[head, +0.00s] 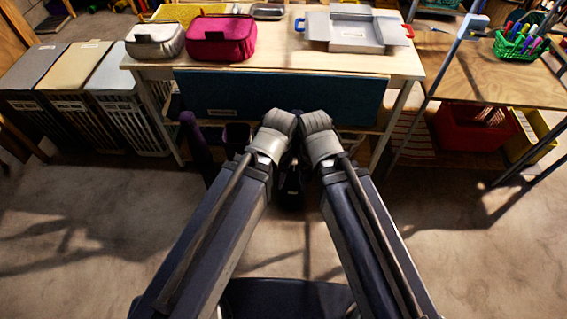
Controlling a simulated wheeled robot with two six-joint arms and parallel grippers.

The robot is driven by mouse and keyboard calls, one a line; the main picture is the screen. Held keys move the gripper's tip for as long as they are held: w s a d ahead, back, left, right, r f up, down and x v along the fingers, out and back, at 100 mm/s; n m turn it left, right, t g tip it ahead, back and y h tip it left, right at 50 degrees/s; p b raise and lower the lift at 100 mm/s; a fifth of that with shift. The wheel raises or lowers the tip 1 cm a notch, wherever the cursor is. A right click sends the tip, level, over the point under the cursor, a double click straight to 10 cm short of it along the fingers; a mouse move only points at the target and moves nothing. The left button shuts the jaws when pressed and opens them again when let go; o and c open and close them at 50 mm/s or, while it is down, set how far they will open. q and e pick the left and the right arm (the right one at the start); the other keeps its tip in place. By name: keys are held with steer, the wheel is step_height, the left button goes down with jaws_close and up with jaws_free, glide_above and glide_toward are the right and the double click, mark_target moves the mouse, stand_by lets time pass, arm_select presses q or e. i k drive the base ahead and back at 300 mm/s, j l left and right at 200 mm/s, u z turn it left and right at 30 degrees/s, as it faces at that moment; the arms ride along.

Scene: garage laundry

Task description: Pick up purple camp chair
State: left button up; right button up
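A dark purple, long, narrow bundle (194,138), which looks like the folded camp chair, leans upright under the left part of the table. A second dark purple shape (237,134) stands just right of it, partly hidden by my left arm; I cannot tell whether the two are one thing. My two arms reach forward from the bottom of the head view and come close together at their grey wrists, in front of the table.
The light table (270,68) holds a magenta pouch (221,38), a grey pouch (155,40) and a metal tray (352,37). A teal panel (225,95) hangs along its front. Lidded hampers (120,85) stand left, a red crate (470,128) right. Floor at both sides is clear.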

mark_target(203, 158)
steer(key=j, duration=1.3)
steer(key=u, duration=0.45)
